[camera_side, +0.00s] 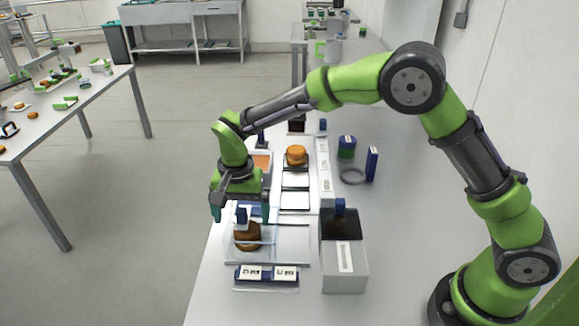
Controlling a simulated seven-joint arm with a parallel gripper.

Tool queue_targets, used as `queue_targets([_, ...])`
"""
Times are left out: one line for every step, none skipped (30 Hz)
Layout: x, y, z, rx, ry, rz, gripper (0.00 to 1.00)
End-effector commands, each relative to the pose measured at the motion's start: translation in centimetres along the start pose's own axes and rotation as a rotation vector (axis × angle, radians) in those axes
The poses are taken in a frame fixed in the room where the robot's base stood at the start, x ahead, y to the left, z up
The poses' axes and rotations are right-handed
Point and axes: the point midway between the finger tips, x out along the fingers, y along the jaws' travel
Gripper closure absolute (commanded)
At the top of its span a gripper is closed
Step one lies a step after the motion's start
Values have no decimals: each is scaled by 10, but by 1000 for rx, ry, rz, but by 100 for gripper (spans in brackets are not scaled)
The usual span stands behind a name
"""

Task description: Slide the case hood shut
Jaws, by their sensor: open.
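The clear case (295,247) stands at the front left of the near table, with a brown round bun (247,236) inside it. Its see-through hood is hard to make out, so I cannot tell how far it is open. A small blue block (241,214), which looks like the hood's handle, stands up at the case's back left. My gripper (241,211) points down there, open, with one finger on each side of the blue block in this view. I cannot tell whether either finger touches it.
A grey box (344,268) with a dark top and blue knob stands right of the case. Label cards (251,273) lie in front. Behind are square pads (295,200), an orange-brown bun (296,153), a blue-green can (347,148), a grey ring (353,176) and an upright blue panel (372,164).

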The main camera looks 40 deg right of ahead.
Motion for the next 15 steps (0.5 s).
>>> queue_targets([10,6,-4,0,3,20,2])
queue_targets([10,6,-4,0,3,20,2])
queue_targets([9,6,-4,0,3,20,2])
queue_targets([8,6,-4,0,3,19,2])
queue_targets([6,6,-4,-1,4,19,2])
queue_targets([2,5,-4,-1,4,18,2])
queue_targets([-1,5,-4,0,4,18,2])
queue_targets([-4,5,-4,0,4,18,2])
queue_targets([-9,5,-4,0,4,17,2])
queue_targets([-12,4,-3,-1,4,16,2])
queue_targets([-15,4,-3,-1,3,16,2])
queue_targets([-20,4,-3,-1,2,15,2])
queue_targets([-23,3,-2,-1,2,14,2])
queue_targets([-27,3,-2,-1,2,13,2])
queue_targets([-31,3,-2,-1,2,12,2])
